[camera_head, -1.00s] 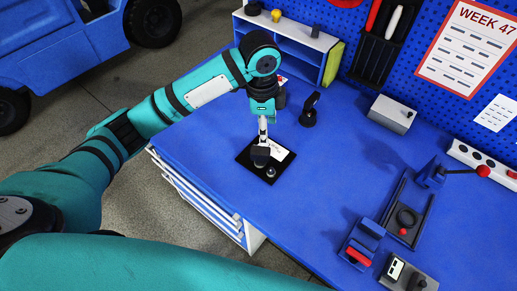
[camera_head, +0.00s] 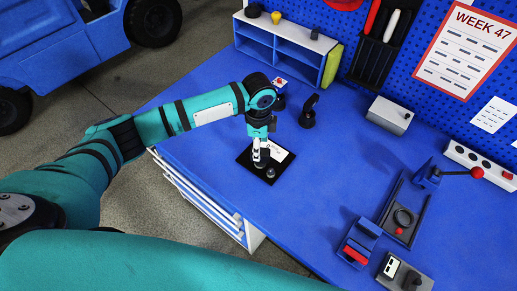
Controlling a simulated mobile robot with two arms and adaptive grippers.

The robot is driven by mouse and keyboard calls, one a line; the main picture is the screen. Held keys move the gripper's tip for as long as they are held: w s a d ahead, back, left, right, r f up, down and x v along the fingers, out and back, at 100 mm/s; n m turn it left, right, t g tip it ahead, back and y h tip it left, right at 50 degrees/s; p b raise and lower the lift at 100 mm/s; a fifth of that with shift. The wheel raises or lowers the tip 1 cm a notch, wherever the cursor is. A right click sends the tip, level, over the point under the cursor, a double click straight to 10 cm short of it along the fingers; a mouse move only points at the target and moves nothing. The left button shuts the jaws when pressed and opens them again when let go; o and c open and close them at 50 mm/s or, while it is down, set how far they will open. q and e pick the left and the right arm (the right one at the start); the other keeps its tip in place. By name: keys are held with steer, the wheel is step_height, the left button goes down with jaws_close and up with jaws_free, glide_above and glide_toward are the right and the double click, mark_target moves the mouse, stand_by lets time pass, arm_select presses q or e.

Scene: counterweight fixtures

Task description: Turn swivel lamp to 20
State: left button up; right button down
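A black square base (camera_head: 270,178) lies near the left edge of the blue bench, with a white card (camera_head: 279,153) on it. A small dark head (camera_head: 265,158) stands over this base; I take it to be the swivel lamp, but its markings are too small to read. My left gripper (camera_head: 259,156) points down at the dark head and partly covers it. Its fingers are too small and overlapped to show whether they grip the head. My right gripper is out of view.
A black upright object (camera_head: 308,112) stands just right of the gripper. A blue shelf (camera_head: 290,50) is behind it. A grey box (camera_head: 390,115), a red-knobbed lever (camera_head: 477,173) and a red-handled clamp (camera_head: 355,255) stand further right. The bench middle is clear.

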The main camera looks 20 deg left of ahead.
arm_select(q)
steer(key=shift+f, duration=1.8)
